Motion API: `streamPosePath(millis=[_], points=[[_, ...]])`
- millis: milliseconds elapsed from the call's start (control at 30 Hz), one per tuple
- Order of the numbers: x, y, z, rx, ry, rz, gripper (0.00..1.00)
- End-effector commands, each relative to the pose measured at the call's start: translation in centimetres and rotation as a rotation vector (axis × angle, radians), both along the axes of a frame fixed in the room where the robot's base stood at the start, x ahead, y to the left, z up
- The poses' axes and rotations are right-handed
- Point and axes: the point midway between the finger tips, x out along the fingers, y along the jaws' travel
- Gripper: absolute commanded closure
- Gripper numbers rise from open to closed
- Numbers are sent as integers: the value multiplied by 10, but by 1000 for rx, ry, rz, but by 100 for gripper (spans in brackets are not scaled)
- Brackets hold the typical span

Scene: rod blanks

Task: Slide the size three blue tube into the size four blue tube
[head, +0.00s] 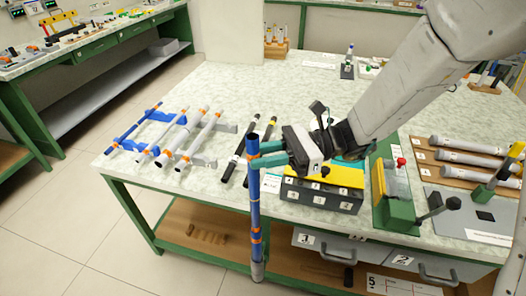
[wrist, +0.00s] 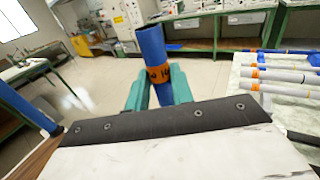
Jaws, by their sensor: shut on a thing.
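My gripper (head: 271,154) has teal fingers shut on a blue tube (head: 254,208), held upright in front of the table's front edge. The tube has orange bands, and a grey piece shows at its lower end. In the wrist view the same tube (wrist: 152,45) rises between the fingers (wrist: 157,88); the marking on its orange band is too blurred to read. A second blue tube (head: 133,129) with orange bands lies on the rack at the table's left. I cannot tell the size of either blue tube, nor whether the held one has another inside.
Grey tubes (head: 180,135) with orange bands lie beside the second blue tube. Grey tubes on a board (head: 470,157) are at right. The table's middle back (head: 225,90) is clear.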

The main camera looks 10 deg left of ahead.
Motion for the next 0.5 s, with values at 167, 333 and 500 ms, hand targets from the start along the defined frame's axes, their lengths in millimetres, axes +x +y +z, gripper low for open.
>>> streamPosePath(millis=[167,333,500], points=[[0,0,-4,0,1,0,90],[0,0,-9,0,1,0,90],[0,0,-13,0,1,0,90]])
